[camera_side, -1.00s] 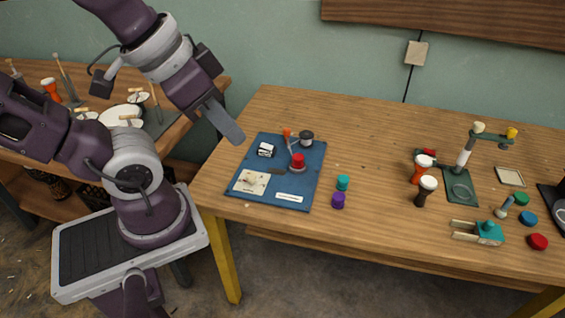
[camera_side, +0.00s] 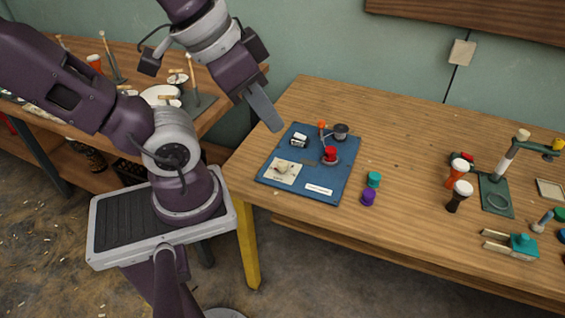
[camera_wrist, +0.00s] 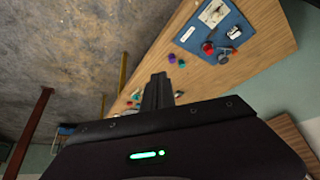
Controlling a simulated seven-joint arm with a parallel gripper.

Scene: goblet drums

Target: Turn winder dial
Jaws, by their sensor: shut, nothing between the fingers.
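A blue board (camera_side: 335,175) lies on the wooden table near its left end. It carries a red round knob (camera_side: 330,153), which may be the winder dial, a dark spool-like part (camera_side: 340,131), an orange-tipped lever (camera_side: 321,125) and a small white-faced box (camera_side: 299,140). My gripper (camera_side: 272,120) is shut and empty, just left of the board's far left corner and apart from the knob. In the wrist view, my gripper (camera_wrist: 158,92) points away from the board (camera_wrist: 212,38), which shows at the upper right with the red knob (camera_wrist: 208,48).
A teal cap (camera_side: 374,179) and a purple cap (camera_side: 368,197) stand right of the board. Small goblet drums (camera_side: 460,195), a green stand (camera_side: 496,195) and a teal tool (camera_side: 522,246) are farther right. The table's middle is clear. Another bench (camera_side: 80,55) stands behind my arm.

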